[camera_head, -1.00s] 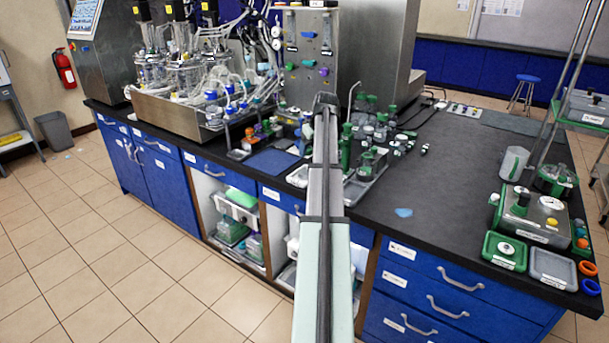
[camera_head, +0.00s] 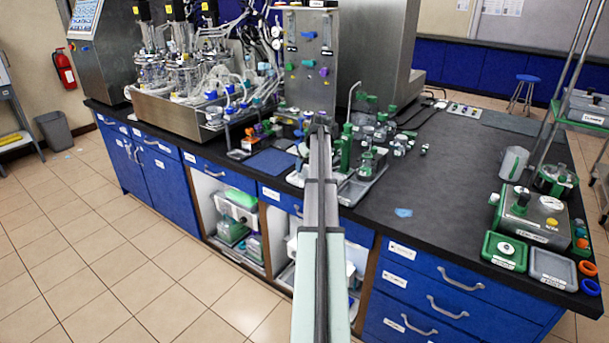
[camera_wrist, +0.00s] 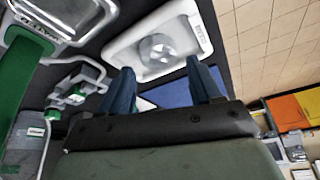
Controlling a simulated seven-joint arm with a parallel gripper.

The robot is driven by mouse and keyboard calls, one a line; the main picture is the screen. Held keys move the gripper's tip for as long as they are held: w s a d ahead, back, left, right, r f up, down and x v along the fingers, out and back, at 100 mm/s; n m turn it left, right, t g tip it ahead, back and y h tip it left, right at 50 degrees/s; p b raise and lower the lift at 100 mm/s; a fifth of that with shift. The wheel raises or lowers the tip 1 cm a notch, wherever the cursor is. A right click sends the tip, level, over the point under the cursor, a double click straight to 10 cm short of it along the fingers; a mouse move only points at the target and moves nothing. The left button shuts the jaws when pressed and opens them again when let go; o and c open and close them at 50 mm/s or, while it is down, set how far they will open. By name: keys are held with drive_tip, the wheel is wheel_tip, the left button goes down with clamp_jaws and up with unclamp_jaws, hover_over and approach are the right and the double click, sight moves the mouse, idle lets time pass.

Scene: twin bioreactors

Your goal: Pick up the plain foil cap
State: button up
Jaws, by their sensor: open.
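A shiny, silvery round piece that looks like the foil cap (camera_wrist: 160,48) lies in a white tray (camera_wrist: 118,50) in the wrist view. My gripper (camera_wrist: 160,66) is open, with its two blue fingers apart and nothing between them. The cap shows just beyond the fingertips, roughly centred between them and apart from them. In the head view my arm covers the gripper, and I cannot make out the cap. Part of the white tray (camera_head: 296,177) shows there, left of my arm. I cannot tell the height of the fingers above the tray.
A blue mat (camera_head: 271,162) lies left of the tray. A metal tray with green-topped glassware (camera_head: 368,165) stands close on the right of my arm. An upright panel with fittings (camera_head: 308,65) rises behind. The black bench top farther right (camera_head: 450,180) is mostly clear.

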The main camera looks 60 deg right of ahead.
sight(304, 172)
drive_tip(key=x, duration=0.4)
drive_tip(key=shift+w+d, duration=0.1)
drive_tip(key=shift+d, duration=0.1)
drive_tip(key=shift+c, duration=0.3)
drive_tip(key=c, duration=0.8)
drive_tip(key=shift+r, duration=0.15)
